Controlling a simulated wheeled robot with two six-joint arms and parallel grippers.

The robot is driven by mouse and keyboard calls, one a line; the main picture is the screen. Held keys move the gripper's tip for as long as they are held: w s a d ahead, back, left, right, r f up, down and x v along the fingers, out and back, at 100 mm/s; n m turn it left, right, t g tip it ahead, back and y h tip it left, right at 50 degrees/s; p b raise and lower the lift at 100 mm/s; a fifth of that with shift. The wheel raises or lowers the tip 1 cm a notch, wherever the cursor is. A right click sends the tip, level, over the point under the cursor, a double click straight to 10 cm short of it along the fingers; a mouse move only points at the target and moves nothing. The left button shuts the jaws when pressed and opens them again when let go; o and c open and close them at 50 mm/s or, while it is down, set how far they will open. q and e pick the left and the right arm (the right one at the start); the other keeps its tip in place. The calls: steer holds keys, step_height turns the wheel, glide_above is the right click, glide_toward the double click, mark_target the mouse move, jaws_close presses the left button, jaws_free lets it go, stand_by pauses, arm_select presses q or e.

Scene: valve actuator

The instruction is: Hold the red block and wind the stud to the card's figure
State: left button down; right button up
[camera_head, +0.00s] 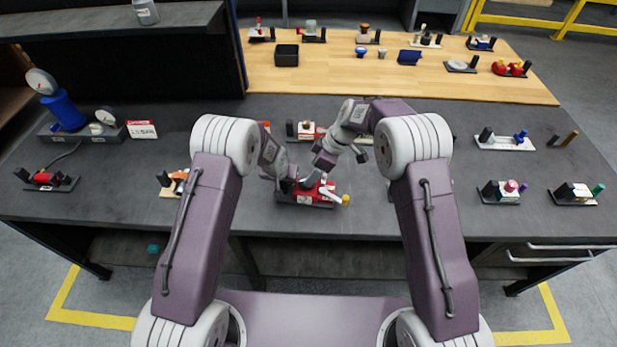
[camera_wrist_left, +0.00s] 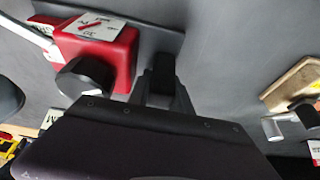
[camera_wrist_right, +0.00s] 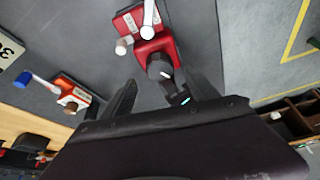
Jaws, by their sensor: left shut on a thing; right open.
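The red block (camera_head: 305,192) sits on a dark plate near the table's front edge, with a white lever ending in yellow. It also shows in the left wrist view (camera_wrist_left: 118,52), with a white scale and red pointer on top, and in the right wrist view (camera_wrist_right: 153,44). A dark round stud (camera_wrist_right: 160,66) sticks out of its side. My left gripper (camera_wrist_left: 161,85) is shut on a black post (camera_wrist_left: 163,66) beside the block on the same plate. My right gripper (camera_wrist_right: 158,78) is open, its fingers apart on either side of the stud, seemingly without touching it.
A white card (camera_head: 142,129) with small unreadable writing stands at the left by a gauge stand (camera_head: 85,132). Another red-and-white fixture (camera_head: 306,130) stands behind the grippers. Several similar fixtures stand at the right and on the wooden board (camera_head: 400,75). Grey table lies bare between them.

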steer(key=x, duration=0.5)
steer(key=shift+a+f, duration=0.1)
steer(key=c, duration=1.4)
steer(key=m+t, duration=0.1)
steer(key=m, duration=0.2)
steer(key=shift+s, duration=0.1)
steer(key=o, duration=1.4)
